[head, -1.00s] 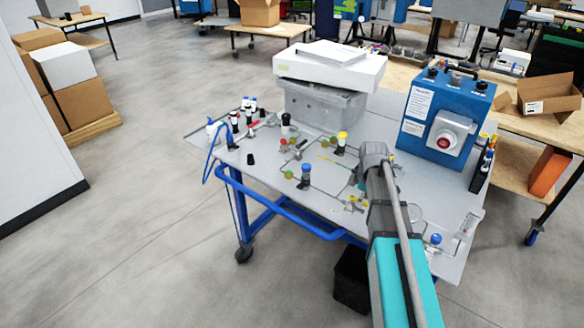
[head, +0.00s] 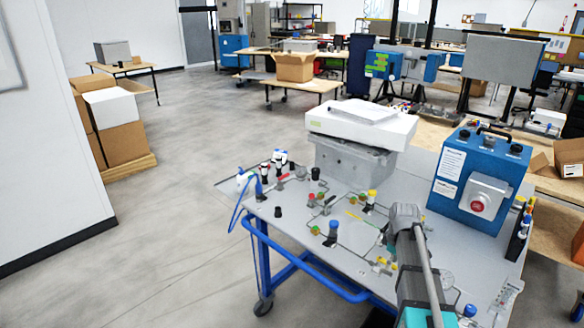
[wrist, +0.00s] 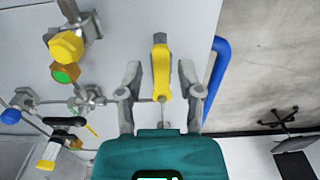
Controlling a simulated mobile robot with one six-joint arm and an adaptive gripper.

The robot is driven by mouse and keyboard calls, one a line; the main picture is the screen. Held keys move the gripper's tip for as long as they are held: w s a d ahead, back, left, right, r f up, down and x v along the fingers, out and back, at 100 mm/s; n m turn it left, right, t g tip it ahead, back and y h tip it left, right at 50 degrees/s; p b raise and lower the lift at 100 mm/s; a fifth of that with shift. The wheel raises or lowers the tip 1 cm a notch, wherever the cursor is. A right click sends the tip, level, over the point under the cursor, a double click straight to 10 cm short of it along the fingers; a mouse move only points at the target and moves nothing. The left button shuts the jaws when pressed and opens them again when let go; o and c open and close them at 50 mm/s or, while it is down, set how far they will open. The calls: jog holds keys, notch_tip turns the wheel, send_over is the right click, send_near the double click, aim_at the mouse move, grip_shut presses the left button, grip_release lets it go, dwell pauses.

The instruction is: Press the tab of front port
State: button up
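In the wrist view, a yellow lever-like piece (wrist: 162,75) with a grey top end lies between the two fingers of my gripper (wrist: 160,67). The fingers are spread, with a gap on each side of it; I see no contact. I cannot tell whether this piece is the front port's tab. To its left are a yellow cap (wrist: 66,46) and a green-faced orange fitting (wrist: 65,73) on metal fittings. In the head view my arm reaches over the bench panel (head: 310,245), and its fingertips are hidden. Small yellow fittings (head: 383,265) show beside the arm.
A blue box with a red button (head: 478,200) stands at the bench's right. A white-topped grey unit (head: 360,130) stands at the back. Several capped fittings and thin tubes crowd the panel. A blue rail (head: 310,275) runs along the front edge, with open floor beyond.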

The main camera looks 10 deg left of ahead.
grip_shut()
dwell(1.0)
jog(key=shift+c, duration=1.1)
grip_release()
jog(key=shift+r, duration=0.1)
jog(key=shift+c, duration=1)
jog(key=shift+r+p, duration=0.95)
jog(key=shift+p, duration=0.1)
grip_shut()
